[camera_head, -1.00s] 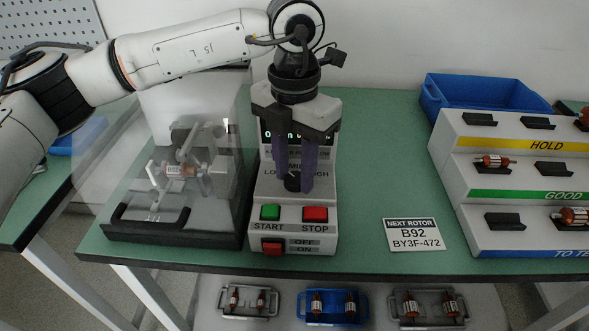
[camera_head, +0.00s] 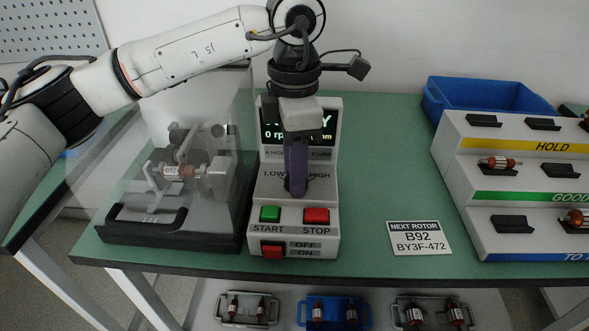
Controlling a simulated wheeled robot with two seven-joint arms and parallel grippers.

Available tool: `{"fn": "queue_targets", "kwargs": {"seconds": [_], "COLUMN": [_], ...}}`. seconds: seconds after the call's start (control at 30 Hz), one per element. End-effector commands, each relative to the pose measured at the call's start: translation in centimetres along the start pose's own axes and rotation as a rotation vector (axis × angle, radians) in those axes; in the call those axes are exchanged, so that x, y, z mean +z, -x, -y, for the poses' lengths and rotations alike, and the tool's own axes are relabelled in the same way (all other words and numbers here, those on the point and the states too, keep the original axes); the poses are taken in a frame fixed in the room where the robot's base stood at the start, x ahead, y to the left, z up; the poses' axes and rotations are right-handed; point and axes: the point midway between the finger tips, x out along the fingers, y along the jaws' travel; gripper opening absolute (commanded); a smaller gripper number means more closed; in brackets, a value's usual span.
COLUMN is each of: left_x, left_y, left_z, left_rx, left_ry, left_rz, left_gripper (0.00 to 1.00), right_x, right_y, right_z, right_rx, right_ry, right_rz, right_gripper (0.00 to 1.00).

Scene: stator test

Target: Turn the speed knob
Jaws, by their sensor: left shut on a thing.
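The grey control box (camera_head: 262,186) stands on the bench, with a screen (camera_head: 285,134) at its top that partly shows "0 rpm". The speed knob sits between the LOW and HIGH labels on the sloped face and is hidden behind my fingers. My left gripper (camera_head: 297,188) reaches down over the box. Its purple-grey fingers are seen edge-on and it is shut on the speed knob. My right gripper is not in view.
Below the knob are a green START button (camera_head: 270,213), a red STOP button (camera_head: 316,215) and a red OFF/ON switch (camera_head: 272,249). A clear-covered test rig (camera_head: 150,235) holding a rotor stands at left. A stepped rack (camera_head: 450,165) and blue bin (camera_head: 485,97) stand at right.

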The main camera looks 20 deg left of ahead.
Motion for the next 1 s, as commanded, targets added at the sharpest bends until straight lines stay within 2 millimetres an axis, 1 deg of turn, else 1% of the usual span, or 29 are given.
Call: {"fn": "queue_targets", "kwargs": {"seconds": [0.23, 0.63, 0.67, 0.73, 0.77, 1.0], "left_x": [0.05, 0.06, 0.06, 0.05, 0.04, 0.02], "left_y": [0.13, 0.17, 0.17, 0.15, 0.14, 0.08], "left_z": [-0.06, -0.07, -0.07, -0.07, -0.07, -0.04], "left_rx": [0.002, 0.002, 0.002, 0.002, 0.002, 0.001], "left_ry": [-0.045, -0.049, -0.049, -0.049, -0.049, -0.049], "left_rz": [0.003, 0.004, 0.004, 0.003, 0.003, 0.002], "left_gripper": [0.11, 0.11, 0.38, 0.50, 0.52, 0.52], "right_x": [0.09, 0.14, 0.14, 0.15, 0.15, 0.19], "right_y": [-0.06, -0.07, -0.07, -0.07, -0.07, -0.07], "right_z": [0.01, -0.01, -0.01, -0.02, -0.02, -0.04], "right_rx": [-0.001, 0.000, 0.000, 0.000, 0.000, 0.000], "right_ry": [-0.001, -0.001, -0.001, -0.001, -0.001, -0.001], "right_rz": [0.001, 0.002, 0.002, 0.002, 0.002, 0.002], "right_gripper": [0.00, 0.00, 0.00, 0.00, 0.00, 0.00]}}
